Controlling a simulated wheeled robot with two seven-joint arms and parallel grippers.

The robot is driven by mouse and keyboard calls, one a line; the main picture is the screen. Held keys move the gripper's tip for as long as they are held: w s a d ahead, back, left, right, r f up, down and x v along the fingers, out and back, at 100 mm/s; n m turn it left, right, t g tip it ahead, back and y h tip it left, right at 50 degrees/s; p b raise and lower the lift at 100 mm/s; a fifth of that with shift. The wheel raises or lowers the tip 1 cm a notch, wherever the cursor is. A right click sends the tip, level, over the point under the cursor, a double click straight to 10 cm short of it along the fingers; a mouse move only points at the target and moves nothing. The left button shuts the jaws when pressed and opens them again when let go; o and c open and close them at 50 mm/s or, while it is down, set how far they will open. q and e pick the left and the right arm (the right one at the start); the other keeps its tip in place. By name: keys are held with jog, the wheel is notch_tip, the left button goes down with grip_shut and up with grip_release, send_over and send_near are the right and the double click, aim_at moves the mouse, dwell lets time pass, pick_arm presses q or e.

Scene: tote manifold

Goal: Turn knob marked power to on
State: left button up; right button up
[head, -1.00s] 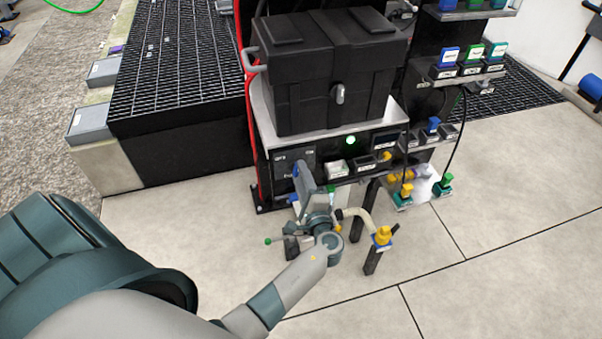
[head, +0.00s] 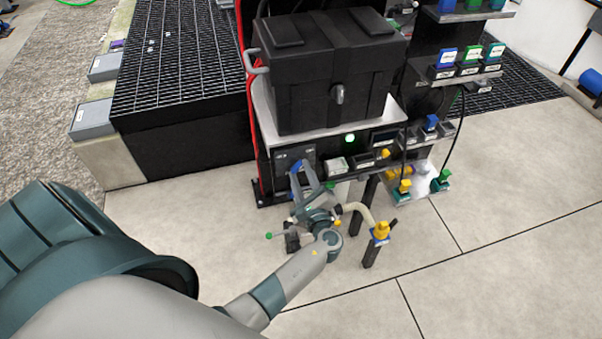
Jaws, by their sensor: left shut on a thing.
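A dark control panel (head: 284,158) with small white lettering at its upper left and upper right is on the front of the manifold, below the metal shelf. My left gripper (head: 299,168) is at this panel, with its fingers pointing up at the panel face. It is shut on the knob, which is mostly hidden by the fingers. The knob's marking and exact angle cannot be read. My right gripper is not in view.
A black tote (head: 327,75) stands on the metal shelf above. A yellow-topped post (head: 380,231) with a hose stands close to my left wrist. Open floor lies in front.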

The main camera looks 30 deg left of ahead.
pick_arm(q)
jog(key=shift+f, duration=0.1)
jog(key=o, duration=1)
jog(key=shift+o, duration=0.2)
jog(key=shift+s+d, duration=0.1)
jog(key=shift+d, duration=0.05)
jog(key=b+v, duration=0.3)
jog(key=v, duration=1.4)
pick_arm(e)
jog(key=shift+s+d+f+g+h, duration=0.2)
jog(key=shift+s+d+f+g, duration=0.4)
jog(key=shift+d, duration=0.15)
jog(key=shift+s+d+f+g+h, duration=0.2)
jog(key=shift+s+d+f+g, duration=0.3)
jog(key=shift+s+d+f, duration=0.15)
pick_arm(q)
jog(key=shift+s, duration=0.15)
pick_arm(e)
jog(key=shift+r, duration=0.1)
